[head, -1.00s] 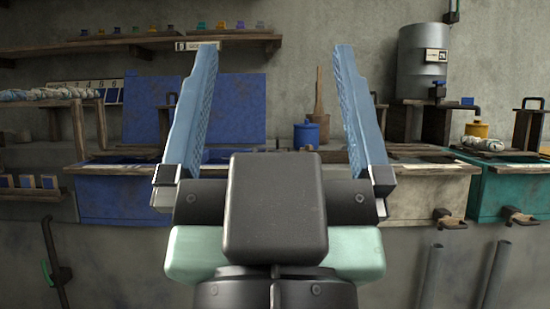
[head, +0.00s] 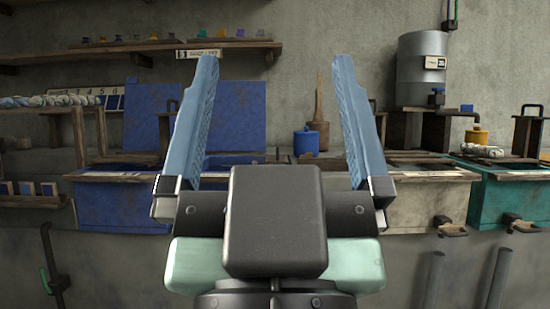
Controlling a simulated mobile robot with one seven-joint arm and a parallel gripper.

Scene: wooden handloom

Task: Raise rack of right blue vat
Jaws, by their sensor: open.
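My gripper (head: 275,125) is open and empty, its two blue fingers pointing up and away in the middle of the head view. A blue vat (head: 115,205) stands behind and left of it, with a wooden board along its top edge. More blue vat interior (head: 235,160) shows between the fingers. My gripper and wrist hide much of this area, so I cannot tell where one blue vat ends and another begins. A wooden rack post with a dark handle (head: 168,125) stands just left of the left finger. The gripper appears apart from it.
A blue lidded pot (head: 306,142) and a brown jar with a stick (head: 319,130) stand behind the fingers. Right are a pale vat (head: 430,205), a teal vat (head: 510,200) and a metal drum (head: 423,68). A skein-laden wooden frame (head: 75,112) stands left. A shelf (head: 150,48) hangs above.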

